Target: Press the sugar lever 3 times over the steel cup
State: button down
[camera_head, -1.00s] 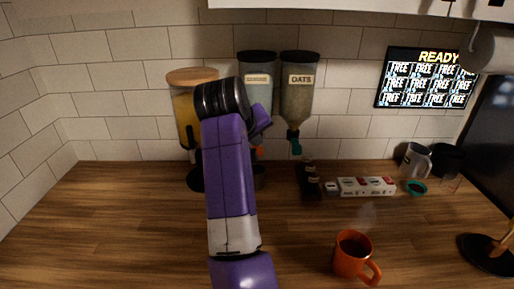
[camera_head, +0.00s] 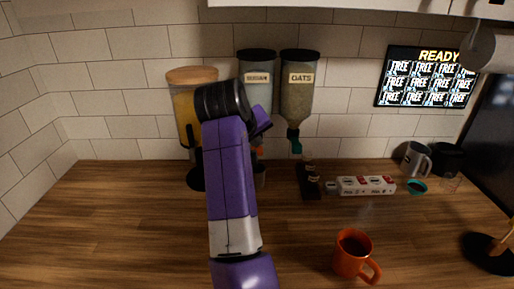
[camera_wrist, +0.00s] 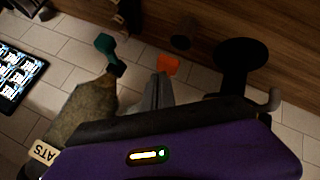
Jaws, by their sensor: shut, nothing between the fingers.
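The sugar dispenser (camera_head: 263,96) hangs on the wall, labelled, between the yellow-filled dispenser and the oats. Its orange lever (camera_wrist: 167,65) shows in the wrist view, just beyond the tips of my gripper (camera_wrist: 160,80). The fingers look closed and empty; I cannot tell whether they touch the lever. In the head view my purple arm hides the gripper and most of the space under the sugar. A sliver of what looks like the steel cup (camera_head: 260,176) shows beside my arm, below the dispenser. The cup's contents are hidden.
The oats dispenser (camera_head: 298,98) with a teal lever (camera_head: 295,143) hangs close on the right. A dark bottle (camera_head: 308,180), a white box row (camera_head: 365,185) and an orange mug (camera_head: 352,254) stand to the right. The counter's left side is clear.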

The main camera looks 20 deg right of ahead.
jog(key=shift+f, duration=0.95)
dwell(0.6)
dwell(0.4)
jog(key=shift+r+p, duration=1.7)
jog(key=shift+r, duration=0.05)
jog(key=shift+r, duration=0.1)
notch_tip(320, 180, up, 5)
jog(key=p, duration=0.4)
jog(key=shift+p, duration=0.4)
jog(key=shift+a, duration=0.1)
dwell(1.3)
